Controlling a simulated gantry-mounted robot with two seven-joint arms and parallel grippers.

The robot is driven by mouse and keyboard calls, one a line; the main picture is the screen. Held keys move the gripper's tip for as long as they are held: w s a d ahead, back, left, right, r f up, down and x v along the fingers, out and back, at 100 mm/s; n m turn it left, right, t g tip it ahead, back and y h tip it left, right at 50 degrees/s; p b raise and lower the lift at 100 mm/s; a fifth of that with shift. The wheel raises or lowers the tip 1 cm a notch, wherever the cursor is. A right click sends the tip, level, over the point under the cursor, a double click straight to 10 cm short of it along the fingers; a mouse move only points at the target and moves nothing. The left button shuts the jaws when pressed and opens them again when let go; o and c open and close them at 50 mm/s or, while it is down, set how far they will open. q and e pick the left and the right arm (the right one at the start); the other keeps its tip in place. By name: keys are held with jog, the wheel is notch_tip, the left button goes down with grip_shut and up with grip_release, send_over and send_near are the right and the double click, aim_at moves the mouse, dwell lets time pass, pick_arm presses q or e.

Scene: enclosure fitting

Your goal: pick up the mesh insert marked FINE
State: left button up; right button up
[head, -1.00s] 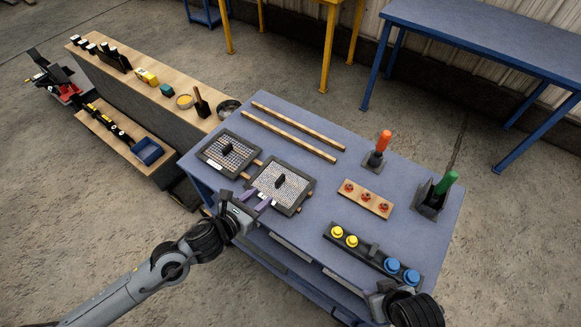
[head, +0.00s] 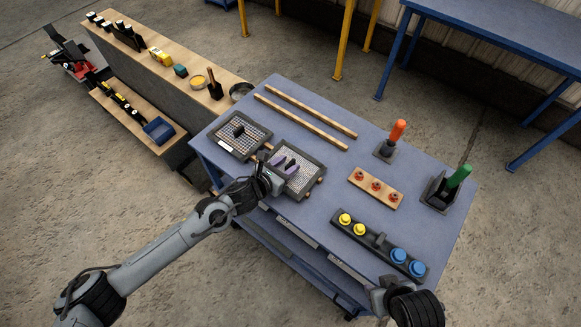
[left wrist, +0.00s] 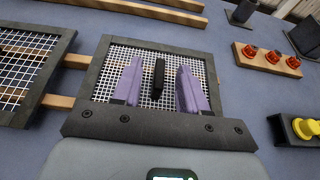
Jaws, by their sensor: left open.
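Two square mesh inserts with dark frames and upright black handles lie side by side on the blue table. The right mesh insert (head: 312,180) has the finer-looking weave in the left wrist view (left wrist: 205,75); the left mesh insert (head: 226,133) looks coarser there (left wrist: 25,60). No marking is legible; the left insert has a white label, while the right one's label is hidden. My left gripper (head: 284,164) is open over the right insert, its purple fingers either side of the black handle (left wrist: 159,76), with gaps visible. My right gripper (head: 380,299) is partly visible at the bottom; its jaws are unclear.
Wooden rails (head: 305,122) run under the inserts and behind them. A wooden strip with red parts (head: 375,187), an orange-handled tool (head: 397,132), a green-handled tool (head: 459,176) and a dark rack with yellow and blue knobs (head: 380,241) stand to the right.

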pick_arm(q)
jog(key=shift+w+d+f, duration=0.15)
jog(key=shift+w+d, duration=0.05)
grip_shut()
jog(key=shift+r, duration=0.2)
